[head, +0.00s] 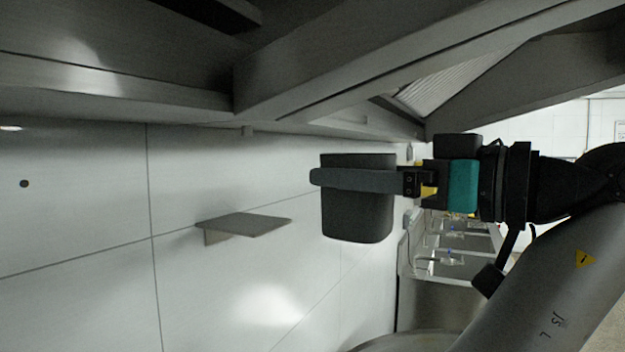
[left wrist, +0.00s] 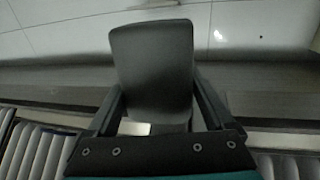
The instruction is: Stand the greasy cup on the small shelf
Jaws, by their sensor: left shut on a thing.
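The greasy cup (head: 357,218) is a dark grey, smooth vessel with rounded corners. My left gripper (head: 340,180) is shut on it, with one finger across its upper part, and holds it about upright in the air. In the left wrist view the cup (left wrist: 152,65) sits between the two fingers of the left gripper (left wrist: 160,100). The small shelf (head: 245,224) is a thin grey plate on the white wall, left of the cup in the head view. Its visible top is bare, and a gap shows between it and the cup. My right gripper is not in view.
A large grey metal hood (head: 330,75) hangs above the cup and the arm. The white tiled wall (head: 80,210) is clear around the shelf. A counter (head: 455,240) with small items stands farther back, behind the arm.

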